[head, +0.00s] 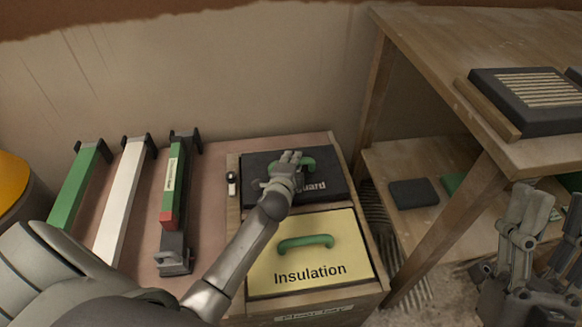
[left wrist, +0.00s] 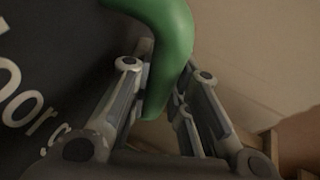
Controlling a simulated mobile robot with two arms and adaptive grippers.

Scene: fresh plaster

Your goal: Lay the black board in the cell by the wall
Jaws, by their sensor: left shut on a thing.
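The black board (head: 258,180) with white lettering, partly hidden, lies over the far cell by the wall in the wooden crate (head: 375,276). Its green handle (head: 308,163) also shows in the left wrist view (left wrist: 168,45). My left gripper (head: 288,163) is shut on this handle; its fingers (left wrist: 165,105) stand on either side of it. The board looks roughly level with the crate rim; I cannot tell whether it rests fully on the cell floor. My right gripper (head: 530,210) is at the right edge, away from the crate.
A yellow "Insulation" board (head: 322,262) with a green handle fills the near cell. Left of the crate lie a green bar (head: 82,180), a white bar (head: 123,195) and a green-and-red level (head: 171,190). A wooden shelf unit (head: 440,75) stands close on the right.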

